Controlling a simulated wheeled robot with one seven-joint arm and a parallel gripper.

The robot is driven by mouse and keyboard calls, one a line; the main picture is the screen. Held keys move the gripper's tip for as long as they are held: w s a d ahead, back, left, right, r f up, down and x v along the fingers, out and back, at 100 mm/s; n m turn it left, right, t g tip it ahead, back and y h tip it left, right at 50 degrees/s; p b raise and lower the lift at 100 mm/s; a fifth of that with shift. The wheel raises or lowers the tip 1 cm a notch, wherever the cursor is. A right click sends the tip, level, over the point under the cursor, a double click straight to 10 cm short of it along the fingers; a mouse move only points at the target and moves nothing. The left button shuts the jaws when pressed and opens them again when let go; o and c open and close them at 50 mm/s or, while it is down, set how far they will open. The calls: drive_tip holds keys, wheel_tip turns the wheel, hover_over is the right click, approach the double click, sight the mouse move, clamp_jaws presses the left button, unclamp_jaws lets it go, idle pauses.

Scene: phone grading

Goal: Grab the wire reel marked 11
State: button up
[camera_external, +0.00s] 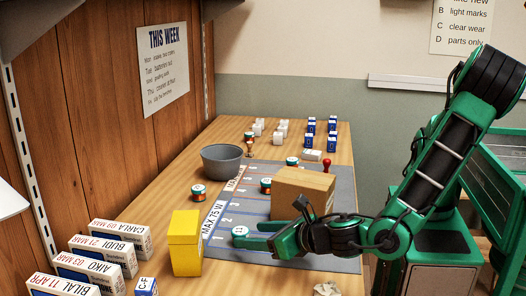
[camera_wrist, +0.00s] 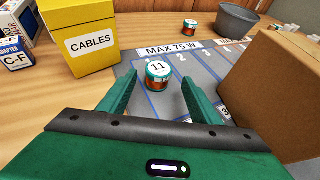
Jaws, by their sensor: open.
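The wire reel marked 11 (camera_wrist: 158,76) stands upright on the grey mat, with a white numbered top, a green rim and copper-coloured wire. It also shows in the external view (camera_external: 239,231), partly hidden by my gripper. My gripper (camera_wrist: 161,98) is open and low over the mat, with its green fingers on either side of the reel. The reel sits between the fingertips, with a gap visible on the left.
A yellow CABLES box (camera_external: 186,243) stands left of the reel. A brown cardboard box (camera_external: 302,190) stands close on the right. A grey bowl (camera_external: 222,160) and other reels (camera_external: 198,192) lie farther back. Labelled boxes (camera_external: 120,236) line the left edge.

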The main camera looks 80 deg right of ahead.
sight(247, 233)
drive_tip(key=shift+r+x, duration=0.2)
drive_tip(key=shift+x, duration=2.45)
drive_tip(key=shift+w+a, duration=0.1)
drive_tip(key=shift+w, duration=0.05)
drive_tip(key=c, duration=1.1)
